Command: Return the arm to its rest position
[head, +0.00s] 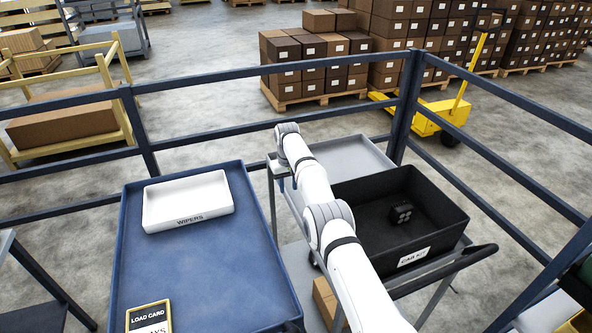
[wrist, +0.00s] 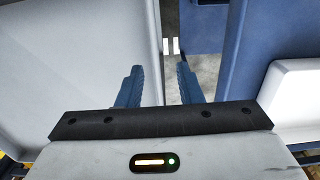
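My arm reaches from the bottom of the head view up to the trolley's grey tray (head: 352,152). My gripper (wrist: 158,82) points down in the wrist view, its two blue fingers apart with nothing between them. In the wrist view the grey tray (wrist: 75,60) lies under the left finger, and a floor gap and the blue table (wrist: 262,30) lie to the right.
A black bin (head: 440,228) labelled as a cab kit holds a small dark part (head: 401,212) right of my arm. The blue table (head: 205,275) bears a white WIPERS tray (head: 188,200) and a load card (head: 149,317). Dark blue rails (head: 270,125) run behind and right.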

